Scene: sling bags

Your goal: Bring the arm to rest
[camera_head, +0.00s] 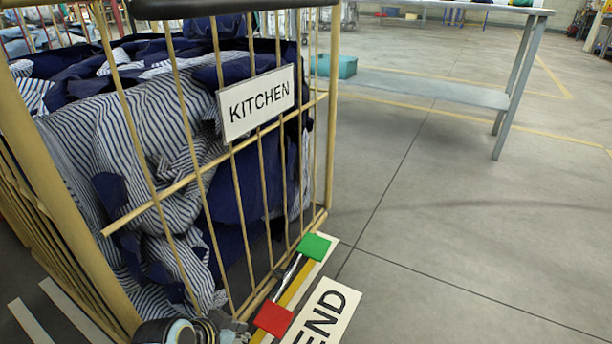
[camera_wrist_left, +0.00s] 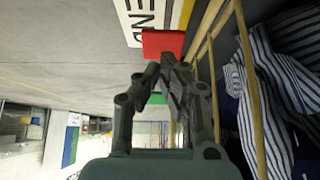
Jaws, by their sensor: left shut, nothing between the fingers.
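My left gripper (camera_head: 232,326) shows at the bottom of the head view, low in front of the caged trolley and beside the red block. In the left wrist view the left gripper (camera_wrist_left: 170,68) has its dark fingers drawn together with nothing between them. The red block (camera_head: 273,318) also shows just beyond the fingertips in the wrist view (camera_wrist_left: 163,43). I cannot tell whether the gripper touches it. The green block (camera_head: 314,246) sits farther back along the trolley's lower edge. My right gripper is not in view.
The yellow-barred trolley (camera_head: 197,172) is filled with striped and navy cloth (camera_head: 155,130) and bears a KITCHEN sign (camera_head: 257,103). A floor sign reading END (camera_head: 325,315) lies beside the blocks. A grey table (camera_head: 430,88) with a teal box (camera_head: 336,66) stands behind. Floor at right is clear.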

